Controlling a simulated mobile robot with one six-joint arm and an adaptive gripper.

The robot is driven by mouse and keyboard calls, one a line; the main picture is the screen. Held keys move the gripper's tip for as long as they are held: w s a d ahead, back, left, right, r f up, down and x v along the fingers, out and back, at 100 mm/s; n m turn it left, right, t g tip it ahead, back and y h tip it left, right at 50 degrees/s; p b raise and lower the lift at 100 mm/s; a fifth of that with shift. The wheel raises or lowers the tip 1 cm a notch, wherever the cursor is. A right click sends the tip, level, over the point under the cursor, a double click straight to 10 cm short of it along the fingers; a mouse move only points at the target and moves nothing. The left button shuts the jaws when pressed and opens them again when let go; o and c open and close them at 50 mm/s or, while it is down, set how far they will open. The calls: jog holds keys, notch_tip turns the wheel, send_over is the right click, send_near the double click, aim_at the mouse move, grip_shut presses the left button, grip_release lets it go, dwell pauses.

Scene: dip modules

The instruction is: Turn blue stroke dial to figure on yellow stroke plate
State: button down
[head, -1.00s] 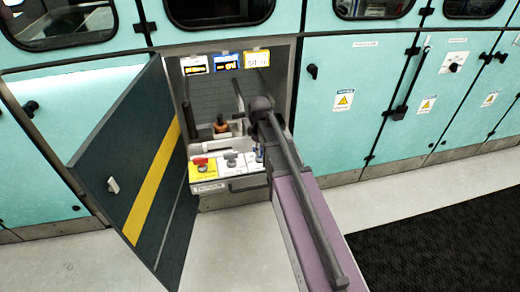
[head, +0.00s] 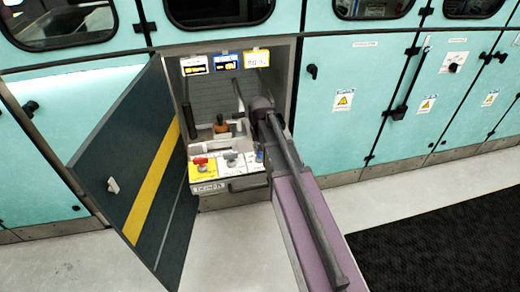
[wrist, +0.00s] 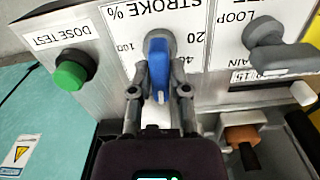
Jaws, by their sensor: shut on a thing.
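The blue stroke dial (wrist: 158,65) sits on a white plate marked "STROKE %" (wrist: 188,12), upside down in the wrist view. My gripper (wrist: 159,92) is shut on the dial, one finger on each side. A white mark on the dial points toward the bottom of the wrist view. The figures 20 and 100 show beside it, and a partly covered 40; others are hidden. In the head view the dial (head: 260,154) is at the right end of the panel, largely behind my arm. The yellow stroke plate (head: 257,58) hangs upper right in the cabinet; its figure is too small to read surely.
A grey loop gain knob (wrist: 270,45) and a green dose test button (wrist: 72,75) flank the dial. A red knob (head: 200,163) is on a yellow plate. The open cabinet door (head: 135,165) stands left. Brown and black handles are inside.

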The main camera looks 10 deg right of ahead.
jog(key=m, duration=0.3)
jog(key=shift+m, duration=2.3)
jog(key=shift+s, duration=0.1)
jog(key=c, duration=0.6)
grip_release()
